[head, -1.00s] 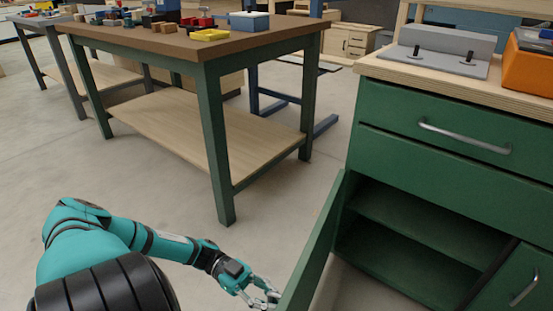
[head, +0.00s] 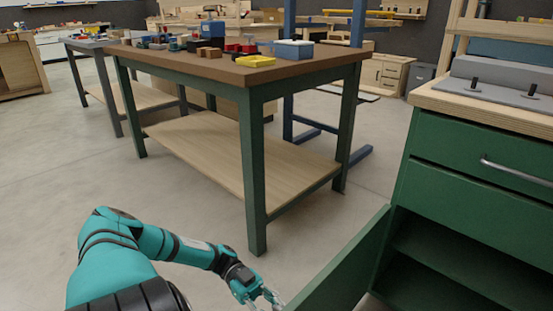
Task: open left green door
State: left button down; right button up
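The left green door (head: 345,268) of the green cabinet stands swung open at the lower right of the head view, showing the dark shelves (head: 462,262) inside. My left gripper (head: 270,301) is at the bottom of the view, beside the door's outer face near its free edge. Its fingertips are partly cut off by the frame, so I cannot tell whether they are open or shut, or whether they touch the door. The door's handle is hidden. My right gripper is not in view.
A closed green drawer (head: 485,155) is above the cabinet opening. Bare floor (head: 60,190) lies to the left.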

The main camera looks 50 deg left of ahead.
pick_arm(q)
jog(key=c, duration=1.4)
grip_release()
jog(key=shift+a, duration=0.1)
jog(key=a, duration=0.4)
jog(key=s+a, duration=0.1)
jog(key=a, duration=0.6)
jog(key=shift+s+a, duration=0.15)
jog(key=shift+a, duration=0.25)
jog(key=shift+a, duration=0.1)
